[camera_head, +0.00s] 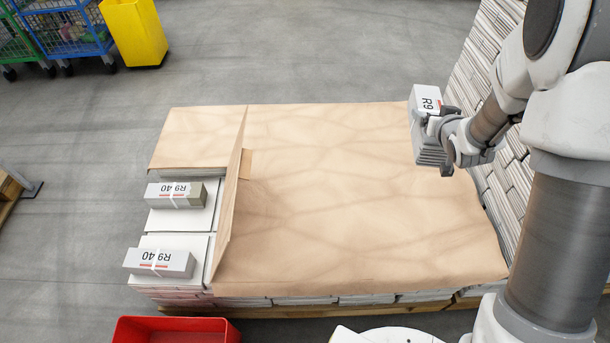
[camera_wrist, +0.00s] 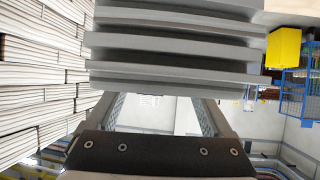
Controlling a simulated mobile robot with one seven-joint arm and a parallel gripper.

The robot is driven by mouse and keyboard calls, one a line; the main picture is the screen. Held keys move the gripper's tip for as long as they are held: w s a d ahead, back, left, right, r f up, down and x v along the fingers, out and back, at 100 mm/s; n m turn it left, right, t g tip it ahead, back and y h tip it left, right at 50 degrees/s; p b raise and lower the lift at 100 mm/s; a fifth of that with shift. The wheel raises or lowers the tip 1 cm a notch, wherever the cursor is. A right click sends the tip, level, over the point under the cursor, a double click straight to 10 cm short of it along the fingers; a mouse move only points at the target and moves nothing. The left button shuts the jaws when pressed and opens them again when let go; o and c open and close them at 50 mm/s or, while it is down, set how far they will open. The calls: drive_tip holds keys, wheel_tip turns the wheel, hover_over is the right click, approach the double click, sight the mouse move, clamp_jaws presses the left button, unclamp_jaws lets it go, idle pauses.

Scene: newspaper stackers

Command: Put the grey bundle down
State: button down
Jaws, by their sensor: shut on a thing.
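The grey bundle (camera_head: 430,150) is a stack of thick grey layers with a white label sheet marked R9 on top. My gripper (camera_head: 446,140) is shut on it and holds it at the right side of the brown paper sheet (camera_head: 370,220). In the wrist view the bundle's layered edges (camera_wrist: 175,50) fill the upper middle, between the fingers of my gripper (camera_wrist: 165,100). I cannot tell how far the bundle is above the paper.
Two bundles labelled R9 40, one upper (camera_head: 190,195) and one lower (camera_head: 150,264), lie on white stacks at the pallet's left, beside a raised paper flap (camera_head: 230,200). A tall paper stack (camera_head: 470,70) stands right. A red crate (camera_head: 180,330) is in front. A yellow bin (camera_head: 135,30) stands far left.

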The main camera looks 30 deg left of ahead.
drive_tip(key=a+f+n+g+y+b, duration=0.3)
drive_tip(key=a+f+n+y+b, duration=0.2)
drive_tip(key=a+f, duration=0.6)
drive_tip(key=n+g+y+b, duration=0.3)
drive_tip(key=n+g+b, duration=0.25)
drive_tip(key=b, duration=0.45)
hover_over(314, 190)
wheel_tip(314, 190, down, 19)
drive_tip(key=shift+t, duration=0.25)
drive_tip(key=shift+w+a+f+b, duration=0.15)
drive_tip(key=shift+f+b, duration=0.8)
drive_tip(key=shift+f, duration=1.2)
drive_tip(key=shift+f, duration=0.1)
unclamp_jaws()
drive_tip(key=shift+f, duration=0.2)
drive_tip(key=shift+r, duration=0.1)
